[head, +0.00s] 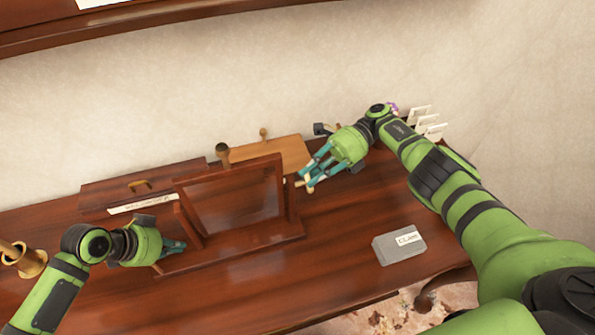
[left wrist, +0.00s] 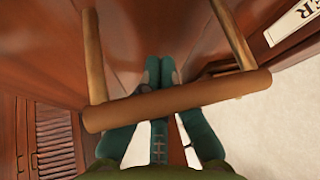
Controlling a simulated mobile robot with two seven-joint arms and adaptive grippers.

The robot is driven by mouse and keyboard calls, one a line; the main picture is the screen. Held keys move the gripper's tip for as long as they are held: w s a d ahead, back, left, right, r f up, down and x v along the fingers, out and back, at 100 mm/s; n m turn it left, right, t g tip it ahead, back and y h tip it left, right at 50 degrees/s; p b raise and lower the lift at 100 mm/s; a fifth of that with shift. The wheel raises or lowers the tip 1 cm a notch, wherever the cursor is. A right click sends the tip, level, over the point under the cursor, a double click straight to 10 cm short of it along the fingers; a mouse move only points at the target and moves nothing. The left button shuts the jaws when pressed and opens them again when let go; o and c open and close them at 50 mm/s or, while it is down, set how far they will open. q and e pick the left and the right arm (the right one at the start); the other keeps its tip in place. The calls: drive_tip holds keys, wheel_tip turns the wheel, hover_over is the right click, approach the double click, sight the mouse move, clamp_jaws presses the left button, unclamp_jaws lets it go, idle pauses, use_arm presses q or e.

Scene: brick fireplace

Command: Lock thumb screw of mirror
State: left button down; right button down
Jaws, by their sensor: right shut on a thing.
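The mirror (head: 236,200) stands tilted in a dark reddish wooden frame and stand on the desk. My right gripper (head: 305,184) is at the right side of the mirror stand, shut on a small pale piece that looks like the thumb screw; the fingers mostly hide it. My left gripper (head: 184,246) is low at the left side of the stand, its fingers close together. In the left wrist view its fingertips (left wrist: 159,68) nearly meet, with nothing clearly between them.
A grey box with a label (head: 399,244) lies on the desk at the right. A wooden box (head: 140,187) stands behind the mirror. A brass object (head: 22,260) is at the far left. A wooden bar (left wrist: 177,101) crosses close in front of the left wrist camera.

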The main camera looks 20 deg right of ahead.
drive_tip(key=c, duration=1.1)
unclamp_jaws()
drive_tip(key=shift+c, duration=0.2)
drive_tip(key=shift+r, duration=0.15)
wheel_tip(320, 180, up, 10)
drive_tip(key=shift+d, duration=0.1)
